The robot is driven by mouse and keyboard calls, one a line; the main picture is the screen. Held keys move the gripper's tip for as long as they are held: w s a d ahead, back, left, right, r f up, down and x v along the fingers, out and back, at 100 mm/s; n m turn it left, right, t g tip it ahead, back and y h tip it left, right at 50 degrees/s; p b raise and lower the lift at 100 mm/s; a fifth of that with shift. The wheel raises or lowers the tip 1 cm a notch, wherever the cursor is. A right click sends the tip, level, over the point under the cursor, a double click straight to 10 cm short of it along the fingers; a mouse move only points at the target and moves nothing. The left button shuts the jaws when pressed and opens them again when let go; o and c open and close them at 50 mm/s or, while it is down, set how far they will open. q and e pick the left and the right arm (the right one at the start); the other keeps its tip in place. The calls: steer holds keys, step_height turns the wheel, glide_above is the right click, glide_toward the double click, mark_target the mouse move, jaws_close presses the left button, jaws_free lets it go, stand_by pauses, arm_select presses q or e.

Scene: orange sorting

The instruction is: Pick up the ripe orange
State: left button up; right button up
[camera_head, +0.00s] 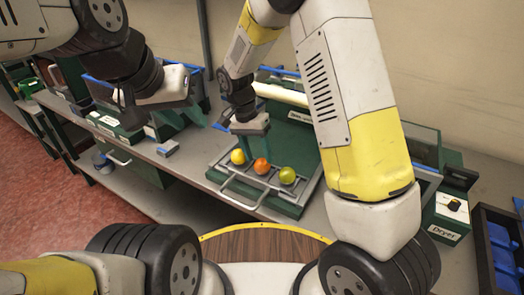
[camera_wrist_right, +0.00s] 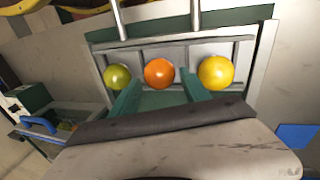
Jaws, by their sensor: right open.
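The ripe orange (camera_head: 262,166) sits in the middle of a row on a green rack with metal bars (camera_head: 222,171). A yellow fruit (camera_head: 238,156) and a yellow-green fruit (camera_head: 287,175) sit on either side. My right gripper (camera_head: 254,146) is open and points down over the rack. In the right wrist view its two green fingers (camera_wrist_right: 160,88) show apart, with the orange (camera_wrist_right: 158,72) between their tips in the picture; contact is not visible. My left gripper (camera_head: 198,100) hangs to the left, away from the fruit; its jaw opening is unclear.
The rack has a metal handle (camera_head: 241,193) at its front. Blue-rimmed green bins stand along the back left. A box labelled Dryer (camera_head: 449,220) stands at the right. The grey bench is mostly clear left of the rack.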

mark_target(260, 159)
steer(key=x, duration=0.3)
steer(key=shift+d+f, duration=0.1)
steer(key=shift+f, duration=0.1)
steer(key=c, duration=1)
steer(key=shift+c, duration=0.2)
